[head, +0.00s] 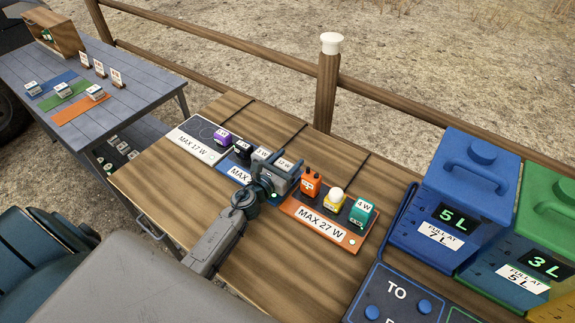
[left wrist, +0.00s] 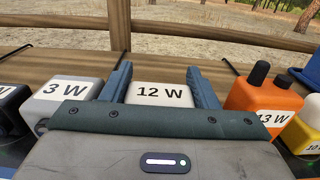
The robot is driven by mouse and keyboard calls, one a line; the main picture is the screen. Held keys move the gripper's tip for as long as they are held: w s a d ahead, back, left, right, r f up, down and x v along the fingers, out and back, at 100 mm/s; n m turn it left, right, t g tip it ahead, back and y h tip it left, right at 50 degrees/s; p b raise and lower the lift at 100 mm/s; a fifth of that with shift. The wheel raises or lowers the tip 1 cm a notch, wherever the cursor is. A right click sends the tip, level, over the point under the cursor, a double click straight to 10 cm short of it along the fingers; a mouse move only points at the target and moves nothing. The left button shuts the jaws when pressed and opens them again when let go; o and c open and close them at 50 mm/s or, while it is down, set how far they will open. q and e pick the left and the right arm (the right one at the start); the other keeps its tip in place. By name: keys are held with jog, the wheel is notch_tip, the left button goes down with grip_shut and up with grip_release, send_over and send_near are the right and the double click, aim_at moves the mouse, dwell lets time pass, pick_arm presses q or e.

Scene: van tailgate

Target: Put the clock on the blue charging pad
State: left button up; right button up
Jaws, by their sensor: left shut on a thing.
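The blue charging pad (head: 237,173), its label partly hidden by my arm, lies on the wooden tailgate between a white pad and an orange pad. My left gripper (head: 281,180) is shut on a whitish block marked 12 W (head: 286,163) at the blue pad's right end. In the left wrist view the fingers stand on both sides of the 12 W block (left wrist: 160,94). I cannot tell whether this block is the clock, or whether its base touches the pad. A 3 W block (head: 262,153) and a black device (head: 243,148) stand to its left on the blue pad.
The white pad (head: 187,143) reads MAX 17 W and has a purple device (head: 222,138) at its right end. The orange pad (head: 318,230) reads MAX 27 W and bears orange (head: 311,182), yellow (head: 333,199) and green (head: 361,212) devices. Blue (head: 470,190) and green (head: 550,220) boxes stand right.

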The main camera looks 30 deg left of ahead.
jog(key=shift+a, duration=0.3)
pick_arm(q)
jog(key=shift+f, duration=0.25)
jog(key=o, duration=0.7)
jog(key=shift+r, duration=0.1)
jog(key=shift+o, duration=0.2)
pick_arm(e)
jog(key=shift+f, duration=0.2)
pick_arm(q)
jog(key=shift+r, duration=0.2)
jog(key=s+b, duration=0.1)
jog(key=s, duration=0.2)
jog(key=s+a+b, duration=0.1)
jog(key=s, duration=0.3)
jog(key=s+b, duration=0.2)
jog(key=s, duration=0.2)
jog(key=shift+a+f, duration=0.25)
jog(key=shift+a, duration=0.05)
jog(key=shift+s+r, duration=0.15)
jog(key=shift+s, duration=0.3)
pick_arm(e)
jog(key=f, duration=0.4)
jog(key=shift+w, duration=0.2)
